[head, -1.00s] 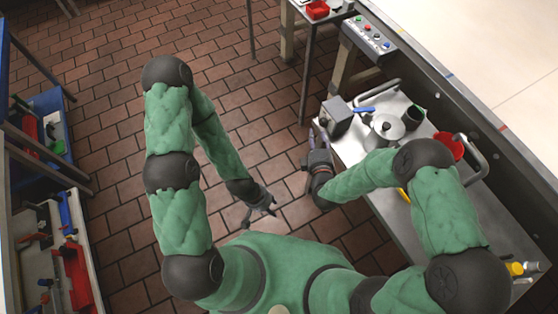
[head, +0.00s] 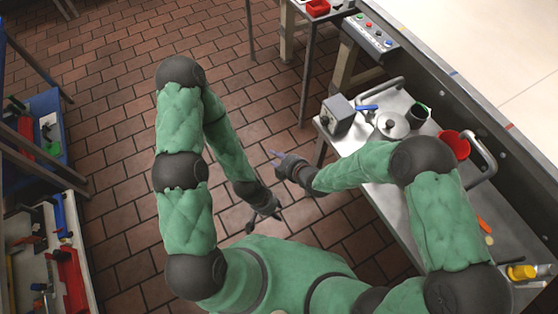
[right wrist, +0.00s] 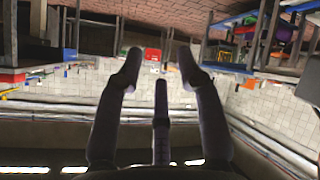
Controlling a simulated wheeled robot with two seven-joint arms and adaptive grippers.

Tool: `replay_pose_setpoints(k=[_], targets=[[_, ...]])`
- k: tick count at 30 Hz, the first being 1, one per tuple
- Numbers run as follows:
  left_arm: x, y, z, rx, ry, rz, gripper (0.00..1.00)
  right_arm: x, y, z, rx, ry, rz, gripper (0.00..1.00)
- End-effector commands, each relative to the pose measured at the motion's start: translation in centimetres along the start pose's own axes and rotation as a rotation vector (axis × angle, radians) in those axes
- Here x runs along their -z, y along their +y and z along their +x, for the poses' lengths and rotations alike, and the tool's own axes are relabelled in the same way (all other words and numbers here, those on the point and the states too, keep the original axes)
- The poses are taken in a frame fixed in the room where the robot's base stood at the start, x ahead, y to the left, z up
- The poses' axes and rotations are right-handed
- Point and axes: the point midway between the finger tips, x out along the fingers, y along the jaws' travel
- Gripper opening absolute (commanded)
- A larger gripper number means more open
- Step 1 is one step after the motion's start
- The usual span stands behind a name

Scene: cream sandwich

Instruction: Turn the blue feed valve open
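A blue handle (head: 366,107), which looks like the feed valve's, sticks out to the right of a grey box (head: 337,114) at the far left end of the metal table. It looks roughly level; whether the valve is open I cannot tell. My right gripper (head: 273,156) is left of the table over the floor, apart from the handle. In the right wrist view its fingers (right wrist: 160,66) are spread with nothing between them. My left gripper (head: 264,218) is lower, over the floor near my body, with its fingers apart and empty.
The metal table (head: 395,205) also bears a round metal lid (head: 392,126), a dark green-rimmed cup (head: 418,114), a red bowl (head: 455,144) and a yellow item (head: 522,271). A button panel (head: 369,32) stands behind. Shelves (head: 62,240) stand at left. Open brick floor lies between.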

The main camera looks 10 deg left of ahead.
Motion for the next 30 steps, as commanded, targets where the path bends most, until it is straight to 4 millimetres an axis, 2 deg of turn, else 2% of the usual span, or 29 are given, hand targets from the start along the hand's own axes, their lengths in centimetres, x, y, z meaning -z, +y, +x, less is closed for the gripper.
replay_pose_setpoints(k=[5,13,14,17,18,22,26,30], targets=[[0.0,-0.1,0.2,0.000,0.000,0.000,0.40,0.2,-0.9,0.3,0.043,-0.003,0.003,0.37],[0.0,-0.1,0.2,0.000,0.000,0.000,0.40,0.2,-1.0,0.3,0.048,-0.004,0.004,0.37],[0.0,-0.1,0.2,0.000,0.000,0.000,0.40,0.2,-1.0,0.3,0.048,-0.004,0.004,0.32],[0.0,-0.1,0.2,0.000,0.000,0.000,0.40,0.2,-1.0,0.3,0.047,-0.004,0.004,0.03],[0.0,-0.1,0.2,0.000,0.000,0.000,0.40,0.2,-1.0,0.3,0.047,-0.004,0.004,0.00],[0.0,-0.1,0.2,0.000,0.000,0.000,0.40,0.1,-0.8,0.2,0.044,-0.005,0.016,0.00],[0.0,-0.1,0.3,0.000,0.000,0.000,0.40,-0.4,0.8,-0.7,0.021,-0.015,0.126,0.00],[0.0,-0.2,0.6,0.000,0.000,0.000,0.40,-1.7,4.0,-2.8,-0.030,-0.029,0.385,0.00]])
